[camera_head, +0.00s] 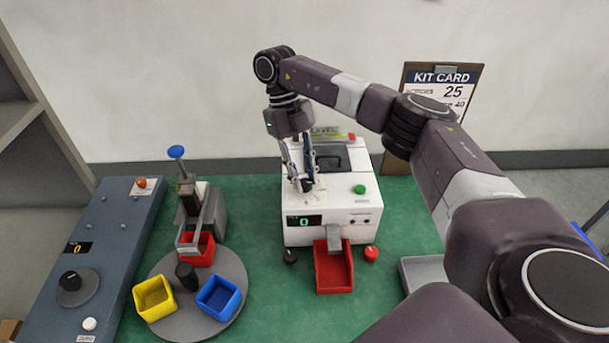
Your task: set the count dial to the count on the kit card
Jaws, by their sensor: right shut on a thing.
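The kit card (441,90) stands upright at the back right. It shows 25 on its upper line; the lower line, partly covered by my arm, seems to end in 40. A white machine (350,205) stands on the green table, with a small display (304,221) reading 0. My right gripper (304,184) points down at the machine's left top and is shut on a small dark piece there, probably a dial knob, mostly hidden by the fingers. A second dark dial (71,281) sits on the blue-grey panel (112,232) at left, below a display reading 0. My left gripper is out of view.
A round grey turntable (238,270) holds yellow (154,298), red (196,250) and blue (218,298) bins. A red tray (333,272) sits under the machine's chute, between a black knob (290,256) and a red knob (371,254). My right arm crosses the right side.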

